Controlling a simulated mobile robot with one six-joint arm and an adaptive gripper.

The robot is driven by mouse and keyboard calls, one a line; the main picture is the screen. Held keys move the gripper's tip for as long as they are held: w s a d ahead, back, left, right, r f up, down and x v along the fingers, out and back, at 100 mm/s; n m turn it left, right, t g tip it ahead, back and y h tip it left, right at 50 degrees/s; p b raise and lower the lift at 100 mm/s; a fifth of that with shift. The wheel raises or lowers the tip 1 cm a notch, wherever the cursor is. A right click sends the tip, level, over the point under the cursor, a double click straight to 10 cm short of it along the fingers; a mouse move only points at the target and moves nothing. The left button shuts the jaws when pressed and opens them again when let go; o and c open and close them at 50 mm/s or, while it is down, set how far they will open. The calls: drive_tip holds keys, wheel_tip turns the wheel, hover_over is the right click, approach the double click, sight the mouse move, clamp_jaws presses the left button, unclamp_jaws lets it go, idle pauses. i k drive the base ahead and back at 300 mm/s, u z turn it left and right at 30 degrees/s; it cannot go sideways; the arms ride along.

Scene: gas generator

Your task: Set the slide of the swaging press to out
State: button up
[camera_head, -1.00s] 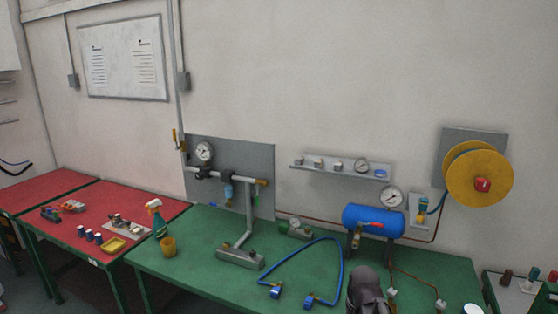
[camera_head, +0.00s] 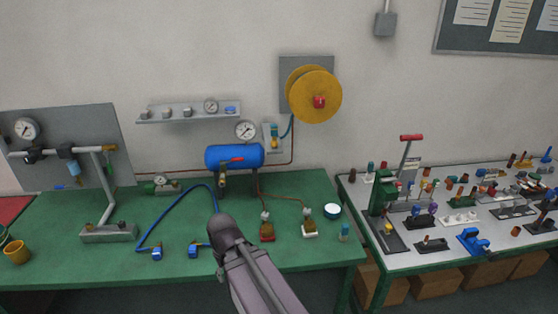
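A green press-like tool (camera_head: 384,196) with a long lever and a red cross handle (camera_head: 411,137) stands at the left end of the grey bench on the right. It may be the swaging press, but I cannot tell for sure. Its slide is too small to make out, so I cannot tell its position. Part of my arm rises from the bottom middle in front of the green bench. The fingers of my gripper do not show.
The green bench (camera_head: 100,265) carries a blue tank (camera_head: 234,156), a blue hose (camera_head: 163,217) and a gauge stand (camera_head: 108,233). The grey bench (camera_head: 415,262) is crowded with small fixtures. A gap separates the benches. Cardboard boxes (camera_head: 437,280) sit below. A yellow reel (camera_head: 313,95) hangs on the wall.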

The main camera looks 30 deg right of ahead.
sight(381, 224)
drive_tip(key=z, duration=1.25)
